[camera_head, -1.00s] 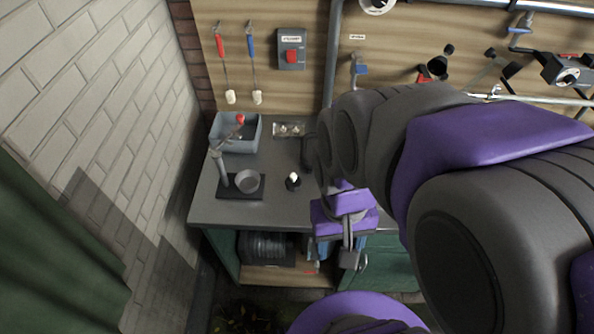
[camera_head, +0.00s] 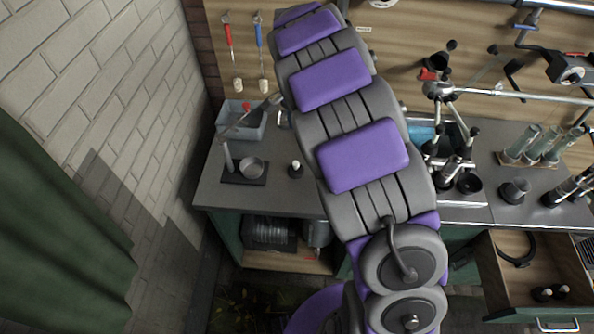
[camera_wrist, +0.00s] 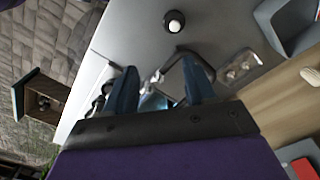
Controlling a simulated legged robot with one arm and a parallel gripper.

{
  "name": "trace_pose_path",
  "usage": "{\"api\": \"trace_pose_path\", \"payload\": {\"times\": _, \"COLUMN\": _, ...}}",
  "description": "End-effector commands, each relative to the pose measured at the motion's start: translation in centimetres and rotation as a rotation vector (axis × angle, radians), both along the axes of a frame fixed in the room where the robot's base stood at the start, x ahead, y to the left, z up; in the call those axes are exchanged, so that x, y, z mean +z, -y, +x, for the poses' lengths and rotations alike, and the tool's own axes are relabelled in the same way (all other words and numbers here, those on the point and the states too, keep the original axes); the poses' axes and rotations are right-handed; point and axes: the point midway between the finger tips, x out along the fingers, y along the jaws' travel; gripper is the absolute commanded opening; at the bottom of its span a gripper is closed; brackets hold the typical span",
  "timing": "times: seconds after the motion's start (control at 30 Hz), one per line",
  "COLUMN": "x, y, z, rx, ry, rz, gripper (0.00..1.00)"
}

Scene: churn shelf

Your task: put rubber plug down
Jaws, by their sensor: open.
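No thing in view is clearly the rubber plug. A small black piece with a white top (camera_head: 296,169) stands upright on the grey bench (camera_head: 225,193); it also shows in the wrist view (camera_wrist: 174,22). Two small black knobs (camera_head: 551,293) sit in the open drawer at the lower right, too small to identify. My gripper (camera_wrist: 160,80) is open, its two blue fingers apart, with nothing seen held between them. It is above the bench, with the black-and-white piece beyond the fingertips. In the head view my arm hides the gripper.
A grey-blue bin (camera_head: 250,127) and a stand with a grey cup (camera_head: 252,167) are at the bench's left. Glass tubes in a rack (camera_head: 543,150) and a dark metal cup (camera_head: 514,191) are at the right. The open drawer (camera_head: 500,275) juts out in front. Tools hang on the back wall.

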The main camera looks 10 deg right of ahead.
Motion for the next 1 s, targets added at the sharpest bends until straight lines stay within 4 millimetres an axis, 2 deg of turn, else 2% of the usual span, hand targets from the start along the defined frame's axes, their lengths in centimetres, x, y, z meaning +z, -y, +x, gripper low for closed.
{"api": "trace_pose_path", "payload": {"times": 0.1, "x": -1.7, "y": -1.0, "z": 2.3, "rx": -0.039, "ry": 0.007, "rz": 0.017, "gripper": 0.55}}
{"api": "trace_pose_path", "payload": {"times": 0.3, "x": -3.2, "y": -1.8, "z": 3.7, "rx": -0.074, "ry": 0.011, "rz": 0.036, "gripper": 0.55}}
{"api": "trace_pose_path", "payload": {"times": 0.47, "x": -4.3, "y": -1.9, "z": 3.8, "rx": -0.077, "ry": 0.013, "rz": 0.037, "gripper": 0.55}}
{"api": "trace_pose_path", "payload": {"times": 0.57, "x": -5.8, "y": -1.9, "z": 3.7, "rx": -0.076, "ry": 0.011, "rz": 0.036, "gripper": 0.55}}
{"api": "trace_pose_path", "payload": {"times": 1.0, "x": -14.3, "y": -1.8, "z": 3.7, "rx": -0.075, "ry": 0.012, "rz": 0.036, "gripper": 0.55}}
